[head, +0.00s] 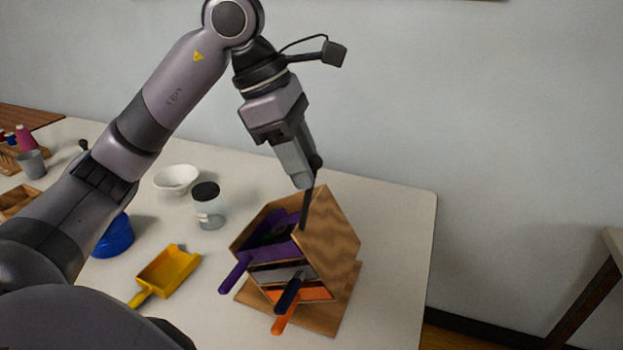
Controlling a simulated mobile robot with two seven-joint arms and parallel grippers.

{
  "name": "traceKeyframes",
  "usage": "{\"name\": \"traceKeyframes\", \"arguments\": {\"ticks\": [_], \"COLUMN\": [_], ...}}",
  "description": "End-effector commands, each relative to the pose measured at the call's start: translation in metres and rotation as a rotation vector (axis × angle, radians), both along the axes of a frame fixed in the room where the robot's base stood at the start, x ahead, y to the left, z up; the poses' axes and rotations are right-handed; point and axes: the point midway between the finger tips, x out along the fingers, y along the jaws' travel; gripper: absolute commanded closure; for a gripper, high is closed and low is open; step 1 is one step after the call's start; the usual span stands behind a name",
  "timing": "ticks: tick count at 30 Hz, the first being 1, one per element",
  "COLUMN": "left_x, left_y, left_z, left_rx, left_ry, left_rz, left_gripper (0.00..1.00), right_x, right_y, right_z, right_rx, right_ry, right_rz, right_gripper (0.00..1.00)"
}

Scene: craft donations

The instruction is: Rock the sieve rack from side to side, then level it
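The wooden sieve rack (328,238) stands near the table's right end on a flat wooden base plate (350,296). Its box looks tilted sideways over the plate. My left gripper (304,215) points down at the rack's top. A thin dark finger lies against or in front of the wood there. The other finger is not clearly visible, so I cannot tell whether it grips the rack. My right gripper is not in view.
A yellow scoop (168,271), a lidded clear jar (208,208) and a white bowl (177,179) stand left of the rack. A blue container (115,238) is partly behind my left arm. The white table (398,222) is bare to the rack's right, up to its edge.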

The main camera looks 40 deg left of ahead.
Motion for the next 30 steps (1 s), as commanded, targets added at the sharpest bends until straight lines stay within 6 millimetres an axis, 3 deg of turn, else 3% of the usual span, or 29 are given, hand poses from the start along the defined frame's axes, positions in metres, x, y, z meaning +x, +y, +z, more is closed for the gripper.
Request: {"name": "traceKeyframes", "arguments": {"ticks": [6, 17, 21, 30], "left_x": [0.005, 0.007, 0.007, 0.01], "left_y": [-0.01, -0.013, -0.013, -0.014], "left_z": [-0.027, -0.033, -0.033, -0.032], "left_rx": [-0.001, -0.002, -0.002, 0.003], "left_ry": [0.002, -0.001, -0.001, 0.0], "left_rz": [-0.003, -0.002, -0.002, -0.003], "left_gripper": [0.62, 0.62, 1.0, 1.0], "right_x": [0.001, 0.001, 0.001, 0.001], "right_y": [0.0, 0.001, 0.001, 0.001], "right_z": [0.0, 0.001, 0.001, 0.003], "right_rx": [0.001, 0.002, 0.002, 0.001], "right_ry": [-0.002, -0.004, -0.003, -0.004], "right_rz": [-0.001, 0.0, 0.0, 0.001], "right_gripper": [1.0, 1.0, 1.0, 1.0]}}
